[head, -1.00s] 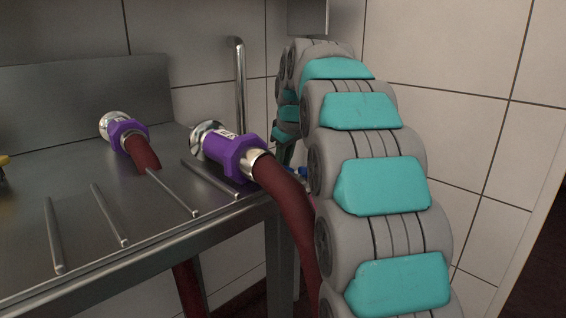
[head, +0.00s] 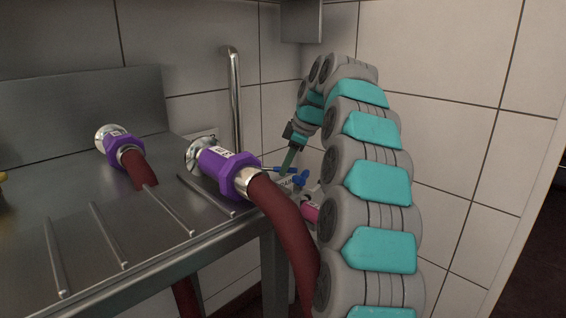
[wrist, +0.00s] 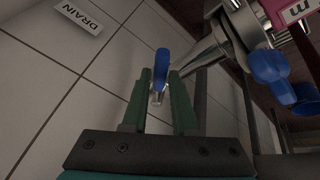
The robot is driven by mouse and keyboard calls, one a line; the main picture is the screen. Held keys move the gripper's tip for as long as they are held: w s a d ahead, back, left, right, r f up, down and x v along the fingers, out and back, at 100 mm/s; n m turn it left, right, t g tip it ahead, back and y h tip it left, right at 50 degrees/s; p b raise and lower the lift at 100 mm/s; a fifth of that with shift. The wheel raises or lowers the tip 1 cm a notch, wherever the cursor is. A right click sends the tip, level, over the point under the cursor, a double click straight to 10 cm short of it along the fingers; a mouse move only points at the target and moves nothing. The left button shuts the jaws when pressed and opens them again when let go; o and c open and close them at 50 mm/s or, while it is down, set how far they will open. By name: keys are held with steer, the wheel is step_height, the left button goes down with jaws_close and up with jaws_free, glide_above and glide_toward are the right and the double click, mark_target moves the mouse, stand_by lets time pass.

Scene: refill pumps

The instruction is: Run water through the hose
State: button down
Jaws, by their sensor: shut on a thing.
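My gripper (head: 288,168) reaches down behind the counter's right end. In the wrist view its green fingers (wrist: 160,90) are shut on a blue handle (wrist: 161,64), which stands upright between them. A second blue handle (wrist: 268,68) sits to the right on metal pipework (wrist: 212,48); blue also shows by my gripper in the head view (head: 300,179). A pink coupling (head: 311,211) is below it, partly hidden by my arm. A dark red hose (head: 283,215) runs from the nearer purple coupling (head: 222,172) over the counter edge and behind my arm.
A second purple coupling (head: 118,145) with a dark red hose (head: 139,172) lies farther left on the ribbed metal counter (head: 85,210). A vertical steel pipe (head: 236,100) stands at the tiled wall. A DRAIN sign (wrist: 80,16) is on the wall in the wrist view.

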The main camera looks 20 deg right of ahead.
steer(key=w+n+p, duration=0.1)
steer(key=n+p, duration=0.1)
steer(key=p, duration=0.1)
steer(key=w+d+n+g+y+p, duration=0.1)
steer(key=w+n+p, duration=0.1)
steer(key=p, duration=0.1)
steer(key=w+n+g+y+p, duration=0.1)
steer(key=n+p, duration=0.1)
steer(key=p, duration=0.1)
steer(key=shift+w+d+n, duration=0.35)
steer(key=shift+n, duration=0.05)
steer(key=c, duration=0.7)
jaws_free()
steer(key=shift+f, duration=0.15)
